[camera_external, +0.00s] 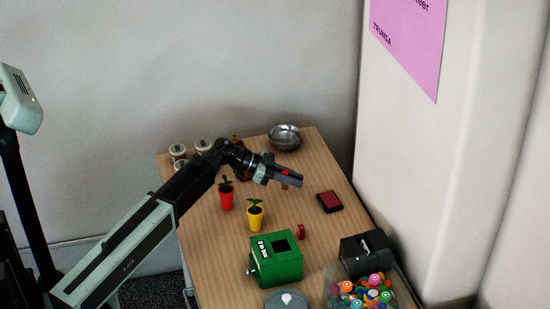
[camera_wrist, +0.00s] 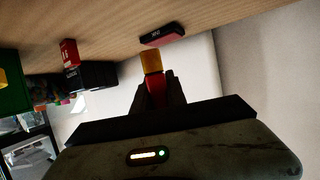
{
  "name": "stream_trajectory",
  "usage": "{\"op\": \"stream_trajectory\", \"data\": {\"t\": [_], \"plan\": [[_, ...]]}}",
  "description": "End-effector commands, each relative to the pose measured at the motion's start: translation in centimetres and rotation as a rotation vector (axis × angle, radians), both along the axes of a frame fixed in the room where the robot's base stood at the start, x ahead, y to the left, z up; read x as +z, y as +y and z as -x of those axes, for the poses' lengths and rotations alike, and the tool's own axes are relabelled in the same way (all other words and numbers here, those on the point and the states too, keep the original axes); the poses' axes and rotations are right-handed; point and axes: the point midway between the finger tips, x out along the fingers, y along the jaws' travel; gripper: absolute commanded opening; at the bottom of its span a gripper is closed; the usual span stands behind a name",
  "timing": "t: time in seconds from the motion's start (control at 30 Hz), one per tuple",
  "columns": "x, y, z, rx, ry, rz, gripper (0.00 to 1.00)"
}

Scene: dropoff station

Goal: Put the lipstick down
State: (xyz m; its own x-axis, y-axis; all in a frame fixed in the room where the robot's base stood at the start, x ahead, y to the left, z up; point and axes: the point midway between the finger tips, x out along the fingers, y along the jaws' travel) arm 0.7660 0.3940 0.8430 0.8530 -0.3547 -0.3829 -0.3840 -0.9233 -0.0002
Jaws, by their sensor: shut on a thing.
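My gripper (camera_external: 294,178) reaches over the wooden table from the left, a little above its top. In the wrist view my gripper (camera_wrist: 158,91) is shut on the lipstick (camera_wrist: 152,64), which has a red body and a yellow-orange end. The lipstick sticks out past the fingertips. In the external view only a small part of it shows by the jaws. Most of its red body is hidden between the fingers.
The wooden table (camera_external: 214,239) holds a red-black pad (camera_external: 329,202), a small red box (camera_external: 300,231), a green box (camera_external: 276,259), red (camera_external: 226,197) and yellow (camera_external: 255,214) pots, a metal bowl (camera_external: 285,137), a black device (camera_external: 366,246) and a clear bin (camera_external: 333,291). Bare wood lies between the pad and the pots.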

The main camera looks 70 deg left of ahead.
Motion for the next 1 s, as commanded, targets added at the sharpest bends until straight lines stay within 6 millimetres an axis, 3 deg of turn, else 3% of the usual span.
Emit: {"op": "stream_trajectory", "data": {"t": [0.03,0.07,0.27,0.5,0.9,0.93,1.0], "plan": [[-2.4,0.0,0.0,0.0,0.0,0.0,0.0],[-2.8,0.0,0.0,0.001,0.0,0.0,0.0],[-3.1,0.0,0.0,0.001,0.0,0.0,0.0],[-6.8,0.0,0.0,0.001,0.0,0.0,0.0],[-7.0,0.0,0.0,0.001,0.0,0.0,0.0],[-6.9,0.0,0.0,0.001,0.0,0.0,0.26],[-6.8,0.0,0.0,0.001,0.0,0.0,0.39]]}}
